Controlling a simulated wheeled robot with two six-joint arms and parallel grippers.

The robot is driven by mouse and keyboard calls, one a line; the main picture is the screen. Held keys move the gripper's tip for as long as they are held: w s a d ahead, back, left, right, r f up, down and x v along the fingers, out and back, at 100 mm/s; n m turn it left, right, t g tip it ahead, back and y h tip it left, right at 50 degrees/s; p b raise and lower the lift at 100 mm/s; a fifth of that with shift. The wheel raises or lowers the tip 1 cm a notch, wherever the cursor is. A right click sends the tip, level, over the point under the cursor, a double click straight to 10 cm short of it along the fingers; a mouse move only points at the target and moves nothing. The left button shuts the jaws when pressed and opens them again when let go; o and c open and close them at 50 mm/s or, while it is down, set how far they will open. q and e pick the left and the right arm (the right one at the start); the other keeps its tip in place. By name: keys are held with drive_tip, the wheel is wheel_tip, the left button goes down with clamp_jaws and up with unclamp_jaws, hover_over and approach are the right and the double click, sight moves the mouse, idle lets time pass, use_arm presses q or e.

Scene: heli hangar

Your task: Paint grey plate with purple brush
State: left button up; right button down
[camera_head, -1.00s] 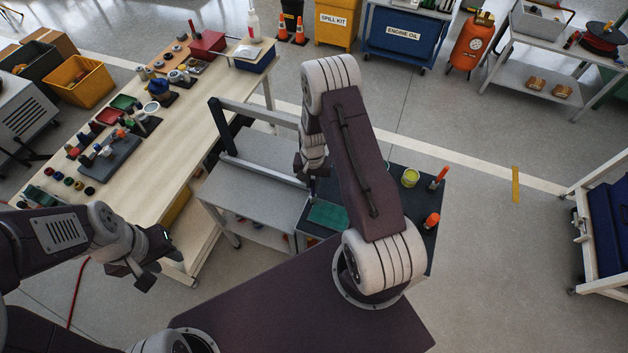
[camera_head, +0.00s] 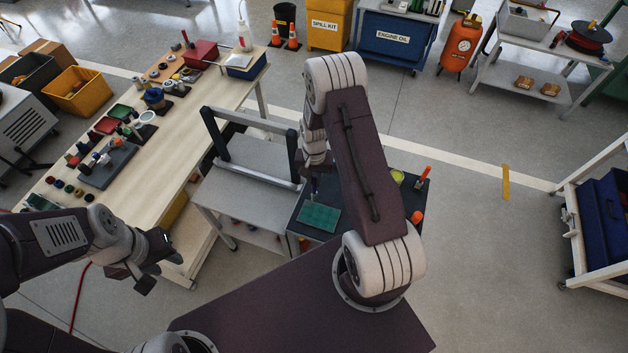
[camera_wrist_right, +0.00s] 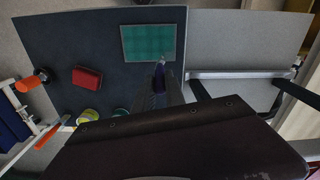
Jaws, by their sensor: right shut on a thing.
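A flat rectangular plate with a teal-green face and a thin grey rim (camera_head: 320,216) lies on a dark table top (camera_head: 348,200). It also shows at the top centre of the right wrist view (camera_wrist_right: 148,42). My right gripper (camera_wrist_right: 158,88) is shut on the purple brush (camera_wrist_right: 159,74), which also shows in the head view (camera_head: 314,188). The brush tip appears close to the plate's near edge; I cannot tell whether it touches. My right gripper's fingers (camera_head: 312,172) are partly hidden by my arm in the head view. My left gripper (camera_head: 158,268) is open and empty beside the workbench.
A red block (camera_wrist_right: 87,77), an orange-topped item (camera_wrist_right: 32,80) and a yellow cup (camera_wrist_right: 88,115) stand on the dark table. A grey cart with an upright frame (camera_head: 250,160) adjoins it. A long workbench (camera_head: 165,170) with many items is at left.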

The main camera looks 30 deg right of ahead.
drive_tip(key=shift+r, duration=0.65)
drive_tip(key=shift+w+a+r+p, duration=0.15)
drive_tip(key=shift+r+p, duration=0.15)
drive_tip(key=shift+p, duration=0.15)
